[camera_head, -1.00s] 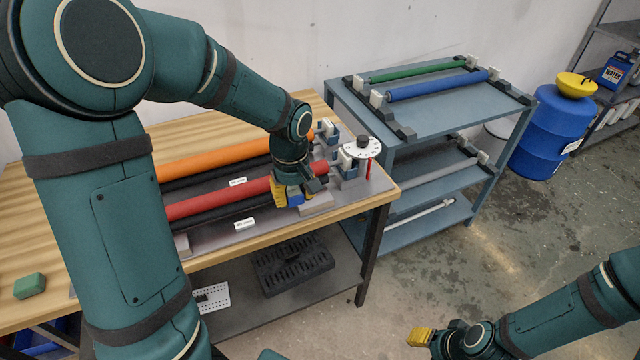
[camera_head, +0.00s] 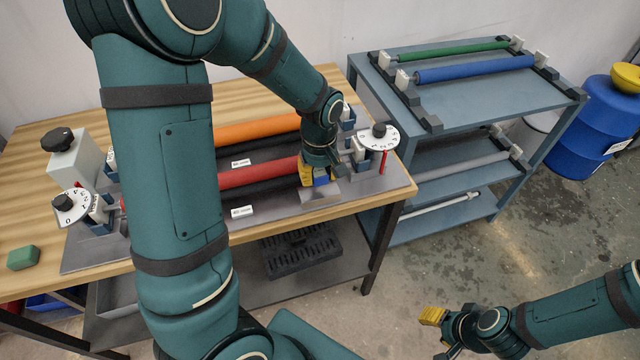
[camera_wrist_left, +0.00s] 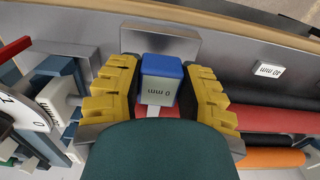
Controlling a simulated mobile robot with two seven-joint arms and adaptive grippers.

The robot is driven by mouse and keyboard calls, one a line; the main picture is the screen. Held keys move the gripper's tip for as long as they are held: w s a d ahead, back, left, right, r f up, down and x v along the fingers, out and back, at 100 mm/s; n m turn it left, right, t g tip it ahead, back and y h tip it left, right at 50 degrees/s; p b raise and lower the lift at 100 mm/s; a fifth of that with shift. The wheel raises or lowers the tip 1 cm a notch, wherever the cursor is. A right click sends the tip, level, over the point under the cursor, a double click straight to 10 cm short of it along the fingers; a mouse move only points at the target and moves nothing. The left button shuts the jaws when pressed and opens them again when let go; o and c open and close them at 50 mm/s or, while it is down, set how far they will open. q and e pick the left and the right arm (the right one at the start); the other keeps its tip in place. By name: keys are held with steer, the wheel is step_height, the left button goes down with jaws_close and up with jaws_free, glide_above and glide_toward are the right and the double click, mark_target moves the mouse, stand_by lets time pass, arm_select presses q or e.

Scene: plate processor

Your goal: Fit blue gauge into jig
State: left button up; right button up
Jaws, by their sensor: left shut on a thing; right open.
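My left gripper (camera_head: 313,178) is shut on the blue gauge (camera_head: 321,181), a small block with a blue top. In the left wrist view the gauge (camera_wrist_left: 161,80) sits between the yellow fingers of the left gripper (camera_wrist_left: 160,95), with a pale face marked "0 mm". A plain grey block (camera_head: 322,196) on the metal plate, perhaps part of the jig, lies beside the gauge; it also shows in the wrist view (camera_wrist_left: 150,38). I cannot tell whether gauge and block touch. My right gripper (camera_head: 438,325) is open and empty over the floor, away from the table.
Red (camera_head: 250,172) and orange (camera_head: 255,128) rollers lie behind the gauge. A numbered dial (camera_head: 372,138) stands right of it, another dial (camera_head: 70,208) at the left end. A blue-grey rack (camera_head: 460,100) stands close on the right. My left arm hides the table's middle.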

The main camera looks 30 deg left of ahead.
mark_target(320, 192)
arm_select(q)
step_height(320, 192, down, 3)
steer(key=shift+f+b, duration=0.2)
steer(key=shift+b, duration=0.15)
steer(key=shift+r, duration=0.1)
steer(key=shift+f+b, duration=0.3)
steer(key=shift+f, duration=0.1)
steer(key=o, duration=1.1)
steer(key=shift+r, duration=0.1)
